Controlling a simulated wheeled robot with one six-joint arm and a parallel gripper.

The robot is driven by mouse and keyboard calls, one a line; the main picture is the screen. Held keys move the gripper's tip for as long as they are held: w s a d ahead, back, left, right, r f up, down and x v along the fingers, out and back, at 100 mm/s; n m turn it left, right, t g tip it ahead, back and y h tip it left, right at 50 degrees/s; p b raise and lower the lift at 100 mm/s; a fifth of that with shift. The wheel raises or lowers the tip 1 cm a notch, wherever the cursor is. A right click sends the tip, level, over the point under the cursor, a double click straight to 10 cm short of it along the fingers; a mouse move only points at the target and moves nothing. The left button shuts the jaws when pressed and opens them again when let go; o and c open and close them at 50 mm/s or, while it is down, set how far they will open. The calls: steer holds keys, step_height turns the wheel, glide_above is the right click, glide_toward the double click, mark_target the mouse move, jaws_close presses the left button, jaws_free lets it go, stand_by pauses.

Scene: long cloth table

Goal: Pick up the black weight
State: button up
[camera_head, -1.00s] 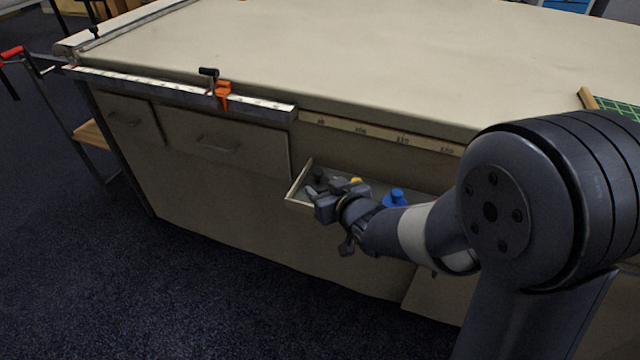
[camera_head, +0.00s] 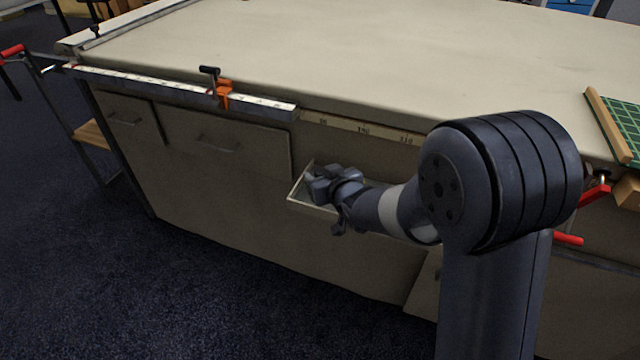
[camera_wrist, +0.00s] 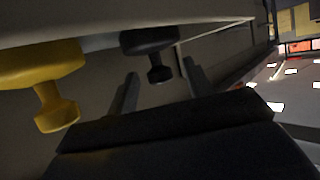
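The black weight (camera_wrist: 150,42) shows in the wrist view as a dark knobbed piece with a wide end and a narrower neck. It lies between and just beyond the two fingers of my gripper (camera_wrist: 160,68), which are spread apart with a gap on both sides of the neck. I cannot tell whether a finger touches it. In the head view my gripper (camera_head: 312,182) is low in the open drawer (camera_head: 305,206) and hides the black weight.
A yellow weight (camera_wrist: 48,80) lies close to the left of my gripper in the wrist view. The drawer's walls enclose a narrow space under the table (camera_head: 330,60). An orange clamp (camera_head: 222,94) sits on the table's front edge, with a green mat (camera_head: 625,120) at right.

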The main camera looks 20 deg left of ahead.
jaws_close()
stand_by(0.3)
